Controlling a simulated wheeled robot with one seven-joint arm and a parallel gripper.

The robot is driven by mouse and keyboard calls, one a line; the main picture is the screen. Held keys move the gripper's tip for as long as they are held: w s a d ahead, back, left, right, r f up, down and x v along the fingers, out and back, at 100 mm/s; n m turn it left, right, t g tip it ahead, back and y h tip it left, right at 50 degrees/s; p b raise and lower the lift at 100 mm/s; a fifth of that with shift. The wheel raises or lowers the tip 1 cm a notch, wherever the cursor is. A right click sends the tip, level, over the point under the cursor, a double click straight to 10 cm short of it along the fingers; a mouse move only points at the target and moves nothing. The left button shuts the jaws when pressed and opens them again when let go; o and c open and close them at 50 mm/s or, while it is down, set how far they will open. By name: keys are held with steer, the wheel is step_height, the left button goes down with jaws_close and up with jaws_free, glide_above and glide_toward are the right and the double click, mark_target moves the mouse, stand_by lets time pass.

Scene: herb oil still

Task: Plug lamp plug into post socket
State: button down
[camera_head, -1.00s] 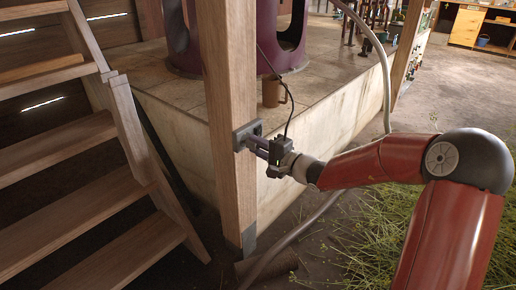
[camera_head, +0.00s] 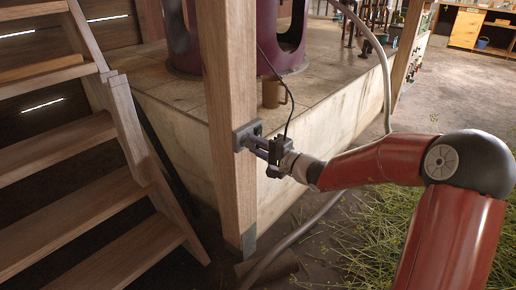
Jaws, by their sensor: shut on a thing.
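The post socket is a grey plate with a dark face (camera_head: 246,134) on the wooden post (camera_head: 232,110), at about half its visible height. My gripper (camera_head: 256,146) points left at the socket, its fingertips close against the socket's front. The fingers are shut on the lamp plug, which is too small and too covered by them to make out. A thin black cord (camera_head: 290,108) comes down from above and ends behind my gripper's dark body. I cannot tell whether the plug's pins are inside the socket.
A brown mug (camera_head: 273,94) stands on the stone platform (camera_head: 330,90) behind the post. A purple still vessel (camera_head: 185,50) is behind it. Wooden stairs (camera_head: 90,190) fill the left. A pale hose (camera_head: 386,90) hangs down at right. Grass and bare ground lie below my arm.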

steer(key=shift+w+a+b, duration=0.35)
steer(key=shift+a+b, duration=0.05)
steer(key=shift+a, duration=0.05)
steer(key=c, duration=1.1)
jaws_free()
